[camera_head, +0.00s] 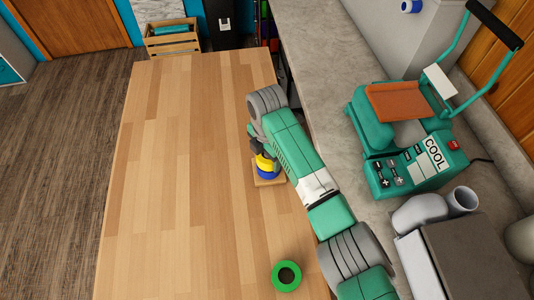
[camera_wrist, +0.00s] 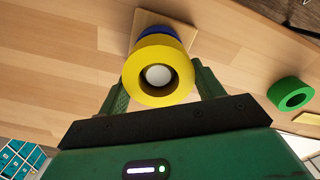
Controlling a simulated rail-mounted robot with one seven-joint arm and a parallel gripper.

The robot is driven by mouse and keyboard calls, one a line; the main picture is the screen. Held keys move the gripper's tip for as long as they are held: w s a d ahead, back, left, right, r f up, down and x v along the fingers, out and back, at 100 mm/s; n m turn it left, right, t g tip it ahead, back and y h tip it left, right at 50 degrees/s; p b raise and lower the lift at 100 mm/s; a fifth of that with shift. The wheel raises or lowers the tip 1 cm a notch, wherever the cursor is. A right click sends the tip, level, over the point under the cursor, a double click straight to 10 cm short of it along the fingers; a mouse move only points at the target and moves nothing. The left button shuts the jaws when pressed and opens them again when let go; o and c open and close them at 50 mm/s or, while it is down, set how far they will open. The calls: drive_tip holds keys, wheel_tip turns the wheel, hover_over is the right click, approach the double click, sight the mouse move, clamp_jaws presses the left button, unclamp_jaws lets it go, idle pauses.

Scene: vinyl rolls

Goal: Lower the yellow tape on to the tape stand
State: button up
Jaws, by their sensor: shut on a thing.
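The yellow tape (camera_wrist: 136,77) is between the two fingers of my gripper (camera_wrist: 160,78), which is shut on it. The white top of the stand's post (camera_wrist: 158,75) shows through the tape's hole. A blue tape (camera_wrist: 172,41) sits around the stand, behind the yellow one in the wrist view. The tape stand's square wooden base (camera_wrist: 148,18) shows past the blue tape. In the head view the yellow tape (camera_head: 264,163) is just above the blue tape (camera_head: 267,175) over the stand's base (camera_head: 270,183), partly hidden by my arm. Whether the yellow and blue tapes touch is unclear.
A green tape (camera_head: 286,264) lies on the wooden table (camera_head: 170,180), nearer the front. The table's left side is clear. A grey counter (camera_head: 325,60) on the right carries a green press (camera_head: 415,165). A wooden crate (camera_head: 172,43) stands beyond the far edge.

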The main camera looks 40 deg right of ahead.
drive_tip(key=shift+r+p, duration=0.5)
drive_tip(key=shift+f, duration=0.15)
drive_tip(key=shift+f+b, duration=0.6)
drive_tip(key=shift+f, duration=0.3)
drive_tip(key=o, duration=1.7)
drive_tip(key=shift+o, duration=0.2)
drive_tip(key=shift+r, duration=0.15)
